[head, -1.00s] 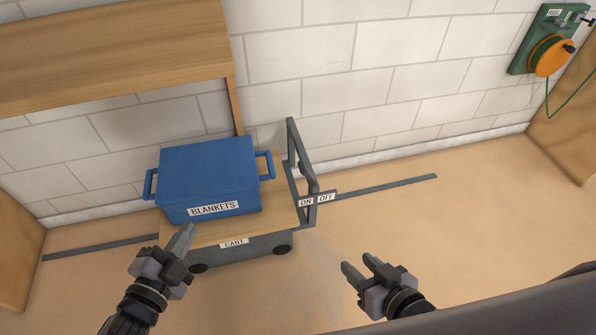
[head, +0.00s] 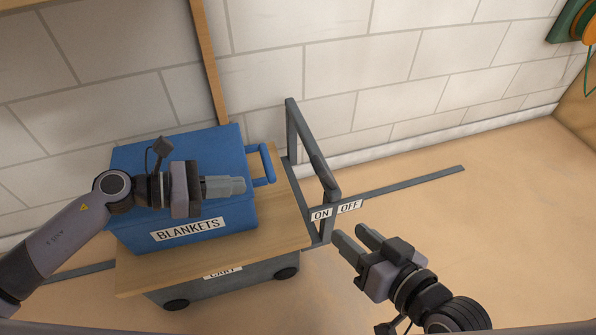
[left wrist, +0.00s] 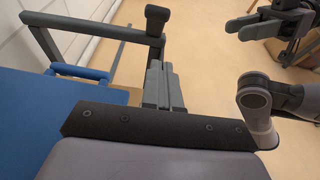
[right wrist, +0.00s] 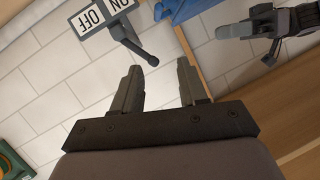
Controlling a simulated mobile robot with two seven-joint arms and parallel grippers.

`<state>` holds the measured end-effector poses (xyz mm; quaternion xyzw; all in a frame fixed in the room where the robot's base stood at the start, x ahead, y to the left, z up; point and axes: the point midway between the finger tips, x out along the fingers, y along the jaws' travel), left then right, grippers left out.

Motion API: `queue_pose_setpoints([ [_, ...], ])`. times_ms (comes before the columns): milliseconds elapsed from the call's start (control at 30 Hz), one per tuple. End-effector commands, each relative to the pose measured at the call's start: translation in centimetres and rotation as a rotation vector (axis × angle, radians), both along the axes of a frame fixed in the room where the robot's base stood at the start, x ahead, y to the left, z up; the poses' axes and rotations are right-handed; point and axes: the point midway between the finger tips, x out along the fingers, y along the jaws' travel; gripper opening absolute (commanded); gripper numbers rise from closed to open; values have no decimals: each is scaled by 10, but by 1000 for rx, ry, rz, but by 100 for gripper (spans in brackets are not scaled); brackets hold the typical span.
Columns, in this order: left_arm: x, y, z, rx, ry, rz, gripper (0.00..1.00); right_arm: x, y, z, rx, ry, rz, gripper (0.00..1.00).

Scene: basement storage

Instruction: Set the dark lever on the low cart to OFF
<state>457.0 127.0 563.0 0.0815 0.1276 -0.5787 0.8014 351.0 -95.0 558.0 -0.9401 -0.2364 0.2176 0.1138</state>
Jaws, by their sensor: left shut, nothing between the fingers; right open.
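The low cart (head: 270,235) has a grey upright frame at its right end, with an ON plate (head: 320,214) and an OFF plate (head: 349,206). The dark lever (right wrist: 138,48) shows in the right wrist view beside these plates; its knob points away from the OFF plate. Its knob also shows at the frame's corner in the left wrist view (left wrist: 158,16). In the head view it blends with the frame. My right gripper (head: 352,239) is open and empty, just in front of the plates, not touching the lever. My left gripper (head: 240,186) is shut and empty above the blue bin.
The blue bin (head: 238,150) labelled BLANKETS stands on the cart's wooden deck. A white block wall is behind. A dark strip (head: 420,181) lies on the floor. The floor right of the cart is clear. A green-and-orange reel (head: 572,22) hangs at upper right.

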Motion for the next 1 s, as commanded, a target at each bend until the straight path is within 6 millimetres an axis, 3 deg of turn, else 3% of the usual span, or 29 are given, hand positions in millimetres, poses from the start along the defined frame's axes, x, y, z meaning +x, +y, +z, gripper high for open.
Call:
queue_pose_setpoints([
  [233,6,-18,-9,16,-15,-12,0,0,3,-1,17,-2,8,43],
  [633,31,-93,-35,13,-15,-11,0,-1,-3,-5,-17,-54,-3,43],
  [833,38,-115,-19,15,-14,-10,0,-1,-4,-3,-18,-57,-3,43],
  [1000,41,-122,-15,16,-13,-9,0,-1,-4,-3,-18,-57,-3,43],
])
